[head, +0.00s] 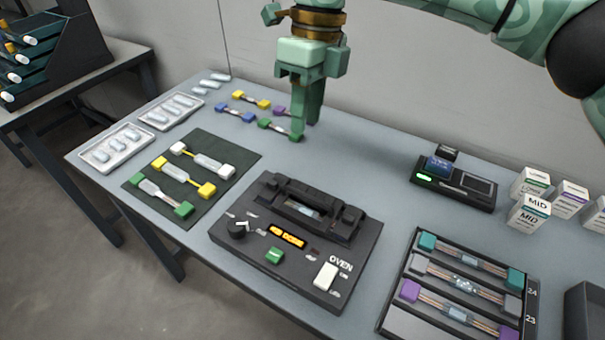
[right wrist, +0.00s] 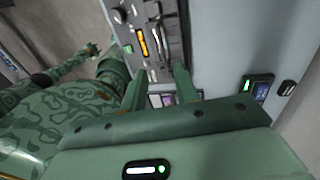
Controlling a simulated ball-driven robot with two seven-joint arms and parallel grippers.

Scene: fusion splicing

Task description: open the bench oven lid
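The bench oven (head: 232,262) is a black box at the front middle of the table, marked OVEN, with an amber display that seems to read DONE. Its raised black lid part (head: 318,192) runs along the back half. A small pale piece shows in the middle of it; I cannot tell clearly whether the lid is shut. My right gripper (head: 305,132) points down behind the oven, apart from it, above the table's back. In the right wrist view my right gripper (right wrist: 160,80) has its fingers apart with nothing held, and the oven (right wrist: 148,40) lies beyond them.
A green mat (head: 245,146) with splice pieces lies left of the oven. A tray of splices (head: 392,318) is at the right front. A small black device (head: 452,187) and white boxes (head: 530,182) stand at the back right. Bare table lies behind the oven.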

